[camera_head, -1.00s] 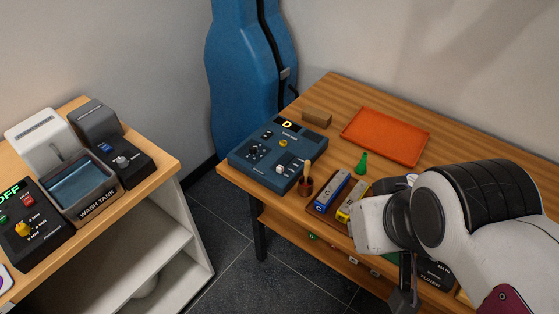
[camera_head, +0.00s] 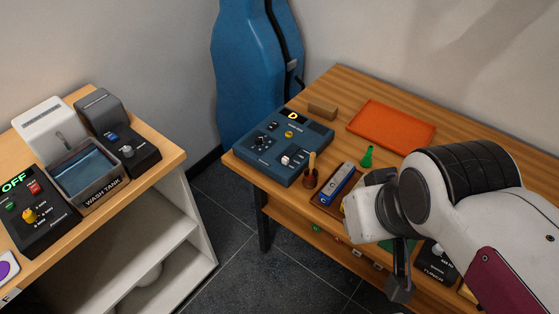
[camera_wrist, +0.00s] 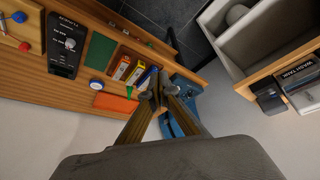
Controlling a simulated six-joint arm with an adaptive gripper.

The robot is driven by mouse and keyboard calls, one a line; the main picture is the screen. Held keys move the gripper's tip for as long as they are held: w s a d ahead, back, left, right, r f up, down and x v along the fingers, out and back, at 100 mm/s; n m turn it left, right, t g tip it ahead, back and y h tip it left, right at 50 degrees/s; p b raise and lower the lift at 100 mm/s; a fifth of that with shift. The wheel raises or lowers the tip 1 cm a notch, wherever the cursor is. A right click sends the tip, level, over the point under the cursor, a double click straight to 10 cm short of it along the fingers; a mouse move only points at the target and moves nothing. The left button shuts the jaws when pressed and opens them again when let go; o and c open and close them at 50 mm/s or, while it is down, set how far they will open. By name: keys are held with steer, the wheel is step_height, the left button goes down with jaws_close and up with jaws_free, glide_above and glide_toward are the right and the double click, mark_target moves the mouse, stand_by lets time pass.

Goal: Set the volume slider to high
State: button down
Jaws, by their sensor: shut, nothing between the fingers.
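The blue console (camera_head: 268,172) stands at the left end of the wooden desk. It has a lit "D" display, a dark knob, a small yellow button and a white slider cap (camera_head: 285,160) near its front right; I cannot read the labels beside it. My gripper (camera_head: 400,290) hangs over the front edge of the desk, well to the right of the console and not touching it. In the wrist view my gripper (camera_wrist: 160,94) is shut and empty, and its fingers partly cover the blue console (camera_wrist: 188,88).
A tray with harmonica-like boxes (camera_head: 338,183) and a brown cup with a stick (camera_head: 310,178) stand between console and arm. A green piece (camera_head: 367,157), orange tray (camera_head: 392,127) and black tuner (camera_head: 436,262) are also on the desk. A separate bench with a wash tank (camera_head: 88,180) is left.

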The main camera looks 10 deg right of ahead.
steer(key=w+a+f+n+h, duration=0.1)
steer(key=w+a+f+n, duration=0.3)
steer(key=w+n, duration=0.4)
steer(key=w+a+f+n+g+h, duration=0.1)
steer(key=w+a+f+n, duration=0.3)
steer(key=w+n, duration=0.5)
steer(key=w+a+f+n+h, duration=0.1)
steer(key=w+a+f+n, duration=0.3)
steer(key=w+n, duration=0.5)
steer(key=shift+w+a+f+g, duration=0.15)
steer(key=shift+w+a+g, duration=0.15)
steer(key=shift+w+a, duration=0.6)
steer(key=shift+f, duration=0.1)
